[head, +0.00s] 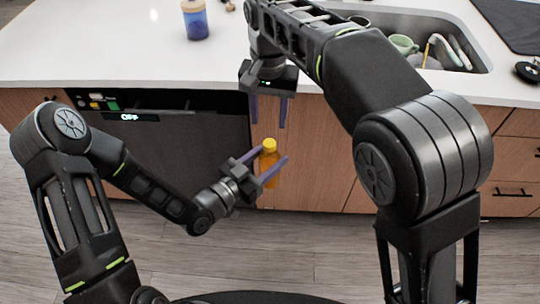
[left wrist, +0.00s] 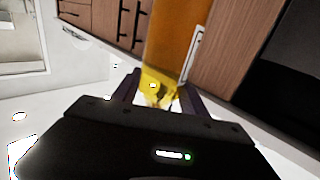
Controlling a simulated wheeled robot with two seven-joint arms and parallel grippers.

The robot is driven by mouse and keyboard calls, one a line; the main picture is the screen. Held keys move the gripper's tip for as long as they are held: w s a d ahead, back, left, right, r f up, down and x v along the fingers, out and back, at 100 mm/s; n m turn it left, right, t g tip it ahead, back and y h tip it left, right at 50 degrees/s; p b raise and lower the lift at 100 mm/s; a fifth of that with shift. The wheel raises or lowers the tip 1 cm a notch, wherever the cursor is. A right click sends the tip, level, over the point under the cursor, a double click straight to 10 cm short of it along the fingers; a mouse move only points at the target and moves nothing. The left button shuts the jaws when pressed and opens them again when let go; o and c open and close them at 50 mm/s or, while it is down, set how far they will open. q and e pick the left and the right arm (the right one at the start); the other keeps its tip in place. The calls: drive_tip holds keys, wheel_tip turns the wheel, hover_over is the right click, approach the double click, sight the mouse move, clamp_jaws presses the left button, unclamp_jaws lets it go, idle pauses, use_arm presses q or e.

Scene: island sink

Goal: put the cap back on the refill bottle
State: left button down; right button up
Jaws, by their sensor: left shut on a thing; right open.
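An orange bottle (head: 268,163) with a yellow top (head: 269,145) is held roughly upright in front of the wooden cabinet. My left gripper (head: 272,157) is shut on the bottle, fingers on either side of its upper part. The yellow top looks like a cap sitting on the bottle, but I cannot tell whether it is fully seated. In the left wrist view the orange body (left wrist: 178,35) rises between the fingers (left wrist: 160,88), with a bright yellow part near them. My right gripper (head: 268,125) is open and empty, pointing down just above the yellow top.
The white island counter (head: 110,45) lies behind, with a blue-filled container (head: 195,20) on it. A sink (head: 465,40) with a green cup (head: 403,44) and other dishes is at the back right. A dishwasher (head: 190,150) and wooden cabinets form the front.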

sight(270, 143)
drive_tip(key=n, duration=0.5)
drive_tip(key=shift+r, duration=0.2)
drive_tip(key=n, duration=0.5)
drive_tip(key=shift+s+n, duration=0.2)
drive_tip(key=shift+n, duration=0.1)
drive_tip(key=shift+d+f, duration=0.1)
drive_tip(key=shift+f, duration=3.9)
drive_tip(key=shift+c, duration=0.3)
clamp_jaws()
drive_tip(key=shift+o, duration=1)
unclamp_jaws()
